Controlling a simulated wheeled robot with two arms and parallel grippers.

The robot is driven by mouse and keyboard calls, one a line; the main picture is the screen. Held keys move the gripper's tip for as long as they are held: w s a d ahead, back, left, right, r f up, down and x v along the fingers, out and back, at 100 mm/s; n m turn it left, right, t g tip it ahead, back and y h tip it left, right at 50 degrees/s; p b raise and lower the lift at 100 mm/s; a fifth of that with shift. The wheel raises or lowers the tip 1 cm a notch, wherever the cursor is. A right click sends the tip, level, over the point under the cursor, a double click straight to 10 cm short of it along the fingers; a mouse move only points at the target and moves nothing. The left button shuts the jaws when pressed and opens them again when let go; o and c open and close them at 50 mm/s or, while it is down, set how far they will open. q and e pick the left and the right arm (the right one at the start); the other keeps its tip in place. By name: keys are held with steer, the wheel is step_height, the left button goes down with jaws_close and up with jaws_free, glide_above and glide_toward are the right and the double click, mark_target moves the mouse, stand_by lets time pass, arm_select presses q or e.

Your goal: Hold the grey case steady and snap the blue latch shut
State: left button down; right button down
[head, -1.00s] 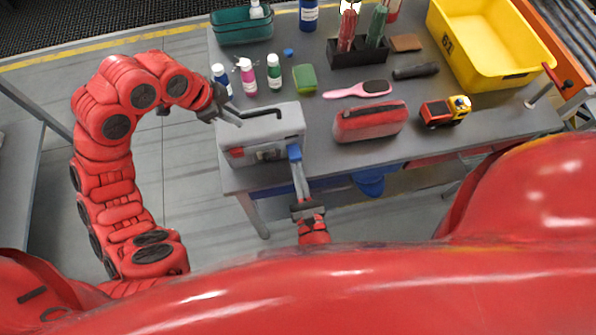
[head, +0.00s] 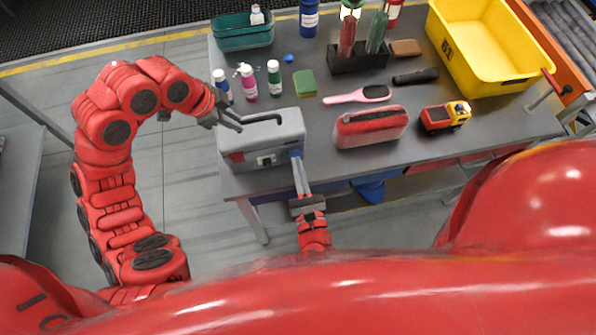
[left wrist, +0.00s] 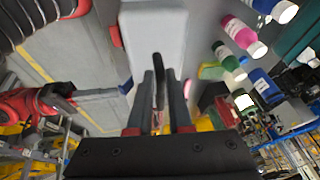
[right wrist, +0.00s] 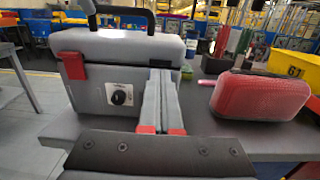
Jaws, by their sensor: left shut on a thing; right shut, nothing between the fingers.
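The grey case (head: 290,122) stands upright near the table's front edge. Its dark handle (head: 262,117) is up, and my left gripper (head: 237,122) is shut on it. The left wrist view shows the handle (left wrist: 158,78) between the fingers. My right gripper (head: 297,162) is shut and empty, its fingertips against or very near the right part of the case front. A red latch (right wrist: 71,66) lies on the front's left part.
A red pouch (head: 370,126) lies to the right of the case, with a toy truck (head: 443,116) beyond. Several bottles (head: 248,83) and a green sponge (head: 304,84) stand behind. A yellow bin (head: 490,50) is at the back right.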

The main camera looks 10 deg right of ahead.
steer(key=shift+w+r, duration=0.9)
steer(key=shift+r, duration=0.2)
stand_by(0.8)
steer(key=s+r, duration=0.4)
steer(key=s, duration=0.6)
steer(key=shift+s, duration=0.35)
stand_by(0.5)
steer(key=shift+d, duration=0.1)
stand_by(0.4)
